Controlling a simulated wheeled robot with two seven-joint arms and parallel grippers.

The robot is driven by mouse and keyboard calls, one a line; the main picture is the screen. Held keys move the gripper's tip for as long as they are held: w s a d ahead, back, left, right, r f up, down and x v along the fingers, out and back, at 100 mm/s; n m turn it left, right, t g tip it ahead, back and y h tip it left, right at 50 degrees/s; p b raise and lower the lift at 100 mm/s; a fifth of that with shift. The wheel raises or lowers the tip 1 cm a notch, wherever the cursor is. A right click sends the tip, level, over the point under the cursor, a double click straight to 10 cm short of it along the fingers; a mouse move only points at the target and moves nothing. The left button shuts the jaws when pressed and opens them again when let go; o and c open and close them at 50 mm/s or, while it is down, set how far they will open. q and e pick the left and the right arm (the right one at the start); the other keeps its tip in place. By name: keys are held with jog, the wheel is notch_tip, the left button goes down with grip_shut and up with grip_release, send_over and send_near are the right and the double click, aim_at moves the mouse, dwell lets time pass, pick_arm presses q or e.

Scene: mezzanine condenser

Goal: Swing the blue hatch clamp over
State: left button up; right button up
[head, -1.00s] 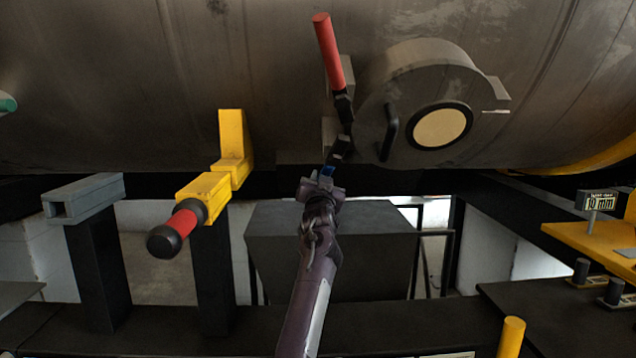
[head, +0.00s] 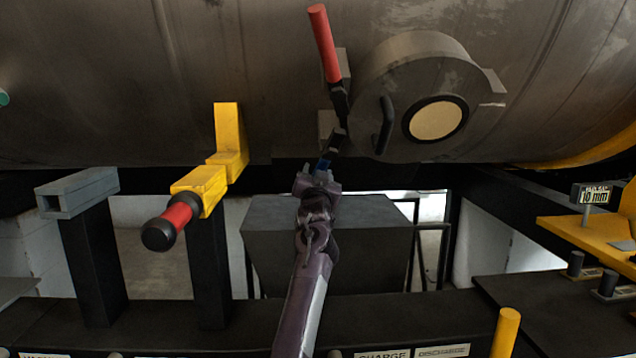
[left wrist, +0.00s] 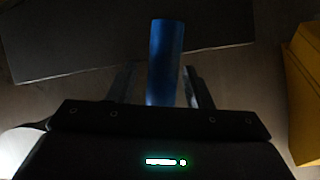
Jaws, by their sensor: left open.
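The blue hatch clamp handle (head: 323,164) hangs at the lower end of a dark linkage, left of the round hatch (head: 385,75) on the grey vessel. A red handle (head: 323,42) rises above that linkage. My left gripper (head: 319,177) is just below the blue handle, mostly hiding it in the head view. In the left wrist view the blue handle (left wrist: 165,62) stands upright between the two fingers of my left gripper (left wrist: 158,85). The fingers are open, with a gap visible on each side. My right gripper is not in view.
A yellow bracket with a red, black-ended grip (head: 175,222) sticks out at left, beside a grey square tube (head: 78,192). A dark box (head: 330,240) is behind my arm. A yellow post (head: 506,332) stands at lower right, and a yellow shelf (head: 590,240) at right.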

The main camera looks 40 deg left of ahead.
pick_arm(q)
jog(key=b+v, duration=0.3)
jog(key=v, duration=0.4)
jog(key=shift+d, duration=0.15)
jog(key=shift+f, duration=0.15)
